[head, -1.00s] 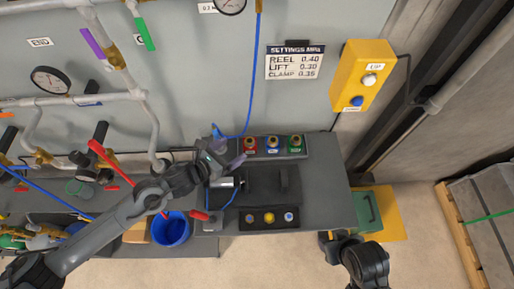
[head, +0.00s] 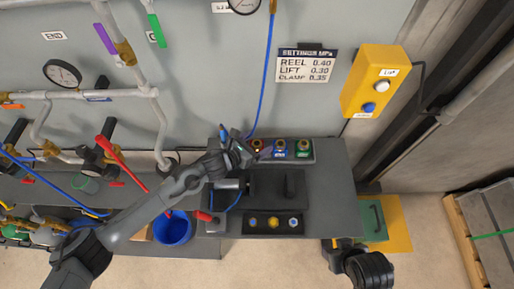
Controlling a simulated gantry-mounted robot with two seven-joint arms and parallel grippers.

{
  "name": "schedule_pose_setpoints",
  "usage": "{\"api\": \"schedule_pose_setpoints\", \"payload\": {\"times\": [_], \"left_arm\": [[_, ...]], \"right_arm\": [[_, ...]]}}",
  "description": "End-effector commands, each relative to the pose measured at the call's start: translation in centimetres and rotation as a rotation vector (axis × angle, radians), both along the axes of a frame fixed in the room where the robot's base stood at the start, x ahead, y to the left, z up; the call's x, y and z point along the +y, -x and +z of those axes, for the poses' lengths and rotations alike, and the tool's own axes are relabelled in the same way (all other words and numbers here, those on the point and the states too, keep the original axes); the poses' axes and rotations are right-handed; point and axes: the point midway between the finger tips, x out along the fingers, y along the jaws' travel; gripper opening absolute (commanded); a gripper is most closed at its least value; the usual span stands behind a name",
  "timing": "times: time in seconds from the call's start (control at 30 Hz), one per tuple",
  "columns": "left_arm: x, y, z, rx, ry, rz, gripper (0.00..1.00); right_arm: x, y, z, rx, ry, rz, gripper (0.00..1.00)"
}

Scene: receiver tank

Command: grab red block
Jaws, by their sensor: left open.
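A small red block-like fitting (head: 257,146) with a brass-coloured top sits at the left end of a grey rack on the bench, in a row with a blue one (head: 280,147) and a green one (head: 304,148). My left gripper (head: 241,146) is open just left of the red one, with its jaws close to it. The gripper partly covers the red one's lower left, and I cannot tell whether they touch. My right gripper (head: 335,244) is low in the picture, near the bench's front right corner; its jaws are not clear.
A dark vise-like fixture (head: 275,187) and a panel with three round knobs (head: 272,223) are in front of the rack. A blue bucket (head: 173,228) stands below my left arm. Pipes with a red lever (head: 121,160) are at left. A yellow button box (head: 376,80) hangs at right.

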Motion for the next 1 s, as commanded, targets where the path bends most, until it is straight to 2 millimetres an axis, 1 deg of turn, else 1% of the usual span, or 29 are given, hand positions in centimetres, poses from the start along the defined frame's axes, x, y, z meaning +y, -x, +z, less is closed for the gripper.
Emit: {"api": "schedule_pose_setpoints", "payload": {"times": [0.17, 0.2, 0.47, 0.5, 0.53, 0.83, 1.0], "left_arm": [[0.0, 0.0, 0.0, 0.0, 0.0, 0.0, 0.82], [0.0, 0.0, 0.0, 0.0, 0.0, 0.0, 0.8], [0.0, 0.0, 0.0, 0.001, 0.001, 0.0, 0.4], [0.0, 0.0, 0.0, 0.001, 0.001, 0.0, 0.34], [0.0, -0.1, 0.2, -0.002, 0.002, 0.001, 0.33], [0.0, -0.1, 0.4, -0.002, 0.002, 0.001, 0.33], [0.0, -0.1, 1.4, -0.003, 0.003, 0.001, 0.33]], "right_arm": [[0.0, 0.0, 0.0, 0.0, -0.001, -0.001, 0.49], [0.0, 0.0, 0.0, 0.0, -0.001, -0.001, 0.49], [0.2, 0.0, 0.0, 0.0, -0.007, -0.005, 0.49], [0.2, 0.0, 0.0, 0.0, -0.008, -0.006, 0.49], [0.2, 0.0, 0.0, 0.0, -0.009, -0.005, 0.49], [0.3, 0.0, 0.1, 0.001, -0.012, -0.008, 0.49], [0.3, 0.0, 0.2, 0.001, -0.012, -0.007, 0.49]]}}
